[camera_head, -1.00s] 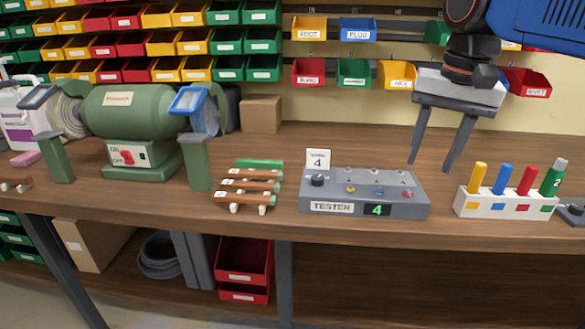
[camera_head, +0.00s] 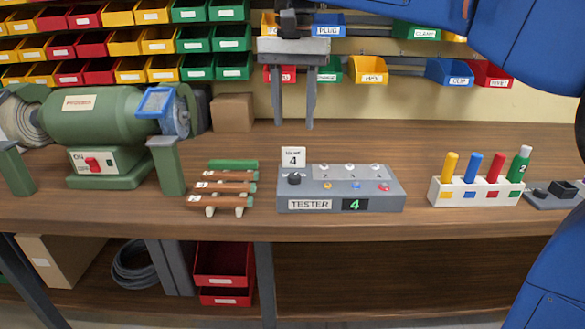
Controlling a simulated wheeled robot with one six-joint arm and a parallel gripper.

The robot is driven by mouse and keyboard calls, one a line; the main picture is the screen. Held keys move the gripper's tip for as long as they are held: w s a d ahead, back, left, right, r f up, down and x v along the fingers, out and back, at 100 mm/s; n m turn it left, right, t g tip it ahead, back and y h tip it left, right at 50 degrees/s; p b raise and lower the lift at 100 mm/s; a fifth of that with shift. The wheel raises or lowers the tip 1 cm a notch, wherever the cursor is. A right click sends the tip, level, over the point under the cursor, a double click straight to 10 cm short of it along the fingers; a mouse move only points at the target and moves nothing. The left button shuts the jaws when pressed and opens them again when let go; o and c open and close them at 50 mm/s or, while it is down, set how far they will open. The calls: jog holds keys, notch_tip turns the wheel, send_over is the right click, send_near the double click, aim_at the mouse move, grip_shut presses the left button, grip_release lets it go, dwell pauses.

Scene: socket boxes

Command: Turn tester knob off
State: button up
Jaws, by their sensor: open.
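The grey tester (camera_head: 341,188) stands on the wooden bench, right of centre. Its black knob (camera_head: 294,179) is at the left end of its top, in front of a small white card reading 4. The green display (camera_head: 355,204) on its front shows 4. Small coloured lamps or buttons sit on its top face. My gripper (camera_head: 294,125) hangs open and empty, its two fingers pointing down, above and behind the knob and apart from the tester. The knob's exact pointer direction is too small to tell.
A green grinder (camera_head: 110,125) stands at the left. A wooden rack (camera_head: 222,188) lies left of the tester. A white holder (camera_head: 474,193) with several coloured markers stands to the right. Coloured bins (camera_head: 368,70) hang behind. The bench in front of the tester is narrow.

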aim_at(294, 175)
notch_tip(294, 175, down, 13)
jog(key=shift+f, duration=0.15)
dwell(0.4)
jog(key=c, duration=1)
